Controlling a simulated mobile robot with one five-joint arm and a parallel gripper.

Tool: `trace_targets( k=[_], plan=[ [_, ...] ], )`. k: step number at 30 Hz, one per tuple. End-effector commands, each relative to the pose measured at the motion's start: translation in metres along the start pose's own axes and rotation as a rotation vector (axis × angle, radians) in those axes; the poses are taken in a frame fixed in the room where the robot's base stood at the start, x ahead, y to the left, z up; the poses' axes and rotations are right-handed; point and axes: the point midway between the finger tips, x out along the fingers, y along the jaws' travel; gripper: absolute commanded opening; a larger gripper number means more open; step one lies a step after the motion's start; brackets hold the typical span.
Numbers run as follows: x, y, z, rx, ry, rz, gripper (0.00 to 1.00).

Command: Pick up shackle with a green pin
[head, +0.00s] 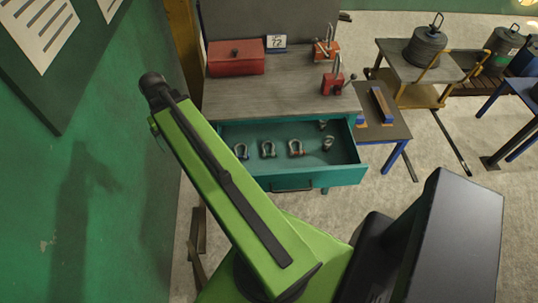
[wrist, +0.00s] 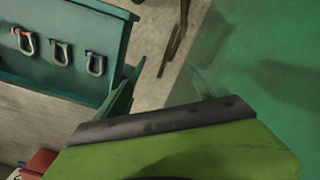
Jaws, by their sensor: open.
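Several bow shackles lie in the open teal drawer (head: 345,174) in the head view. The left shackle (head: 241,151) and the second shackle (head: 268,149) look grey, with pin colours too small to tell. The third shackle (head: 296,148) has an orange-red pin. The wrist view shows the orange-pinned shackle (wrist: 25,42), a middle shackle (wrist: 60,53) and a right shackle (wrist: 95,63).
The bench top (head: 275,95) above the drawer holds a red box (head: 236,57), a number card (head: 276,42) and red-based clamps (head: 333,82). A green wall (head: 90,170) is close on the left. A low blue-legged table (head: 385,130) stands to the right. Concrete floor lies in front.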

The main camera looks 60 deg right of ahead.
Motion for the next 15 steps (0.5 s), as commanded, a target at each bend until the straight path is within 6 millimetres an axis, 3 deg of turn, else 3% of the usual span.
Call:
trace_targets(
  k=[1,3,6,10,12,15],
  plan=[
    [0.022,0.055,-0.003,0.093,0.000,0.000,0.82],
    [0.036,0.123,0.003,0.205,0.000,0.000,0.82],
    [0.053,0.209,0.023,0.351,0.000,-0.001,0.82],
    [0.066,0.289,0.056,0.490,0.000,-0.001,0.82],
    [0.070,0.315,0.070,0.537,0.000,-0.001,0.82],
    [0.072,0.335,0.081,0.572,0.000,-0.001,0.82]
  ],
)
